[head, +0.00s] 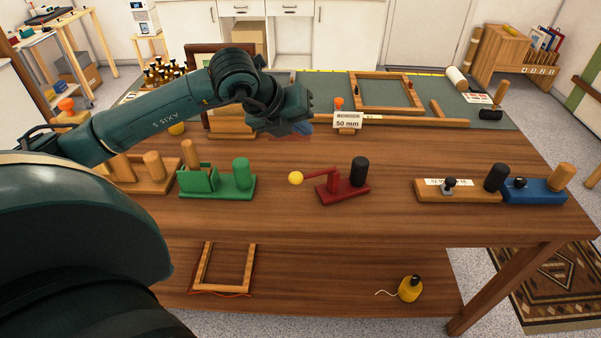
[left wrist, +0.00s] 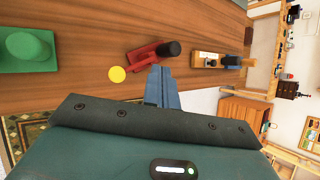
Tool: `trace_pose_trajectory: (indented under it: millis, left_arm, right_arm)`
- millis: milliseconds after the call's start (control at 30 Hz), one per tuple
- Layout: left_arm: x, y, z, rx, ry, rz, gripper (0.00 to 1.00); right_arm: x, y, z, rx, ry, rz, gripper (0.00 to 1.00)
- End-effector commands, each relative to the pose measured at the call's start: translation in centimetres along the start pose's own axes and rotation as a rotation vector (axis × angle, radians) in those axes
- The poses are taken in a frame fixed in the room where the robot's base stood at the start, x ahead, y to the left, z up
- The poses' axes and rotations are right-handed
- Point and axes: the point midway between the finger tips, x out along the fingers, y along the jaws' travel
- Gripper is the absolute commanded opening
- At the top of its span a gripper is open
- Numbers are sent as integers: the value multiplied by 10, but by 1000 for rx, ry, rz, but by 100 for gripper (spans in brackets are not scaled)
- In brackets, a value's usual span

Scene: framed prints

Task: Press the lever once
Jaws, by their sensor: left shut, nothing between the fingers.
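The lever device is a red base (head: 342,190) on the wooden table, with a red upright, a thin red arm and a black cylinder (head: 358,170) at its right. The lever's yellow ball (head: 296,178) is at the arm's left end, held above the table top. My left gripper (head: 300,128) is shut and empty, behind the yellow ball in the head view and apart from it. In the left wrist view, the shut blue fingers (left wrist: 162,88) show near the yellow ball (left wrist: 117,74) and red base (left wrist: 150,54), with a gap between. My right gripper is not in view.
A green block device (head: 217,184) stands left of the lever. A wooden device (head: 455,190) and a blue one (head: 535,190) stand to the right. A "50 mm" sign (head: 347,121) and a wooden frame (head: 386,92) are behind. The table top around the lever is clear.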

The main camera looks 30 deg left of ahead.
Motion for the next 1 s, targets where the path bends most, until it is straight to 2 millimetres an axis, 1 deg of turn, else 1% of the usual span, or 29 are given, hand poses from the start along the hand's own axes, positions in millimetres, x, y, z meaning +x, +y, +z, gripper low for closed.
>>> trace_pose_trajectory:
  millis: [133,233,600,633,700,1000]
  left_arm:
    - [4,2,-3,0,2,-1,0]
    - [11,8,-8,0,3,0,0]
    - [47,34,-35,0,5,0,0]
    - [52,37,-38,0,3,-2,0]
    - [57,40,-42,0,2,-2,0]
    - [62,45,-46,0,1,-2,0]
  right_arm:
    - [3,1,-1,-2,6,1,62]
    - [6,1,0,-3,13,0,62]
    - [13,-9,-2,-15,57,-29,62]
    - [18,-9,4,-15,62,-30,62]
    - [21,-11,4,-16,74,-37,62]
    - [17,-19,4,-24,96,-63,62]
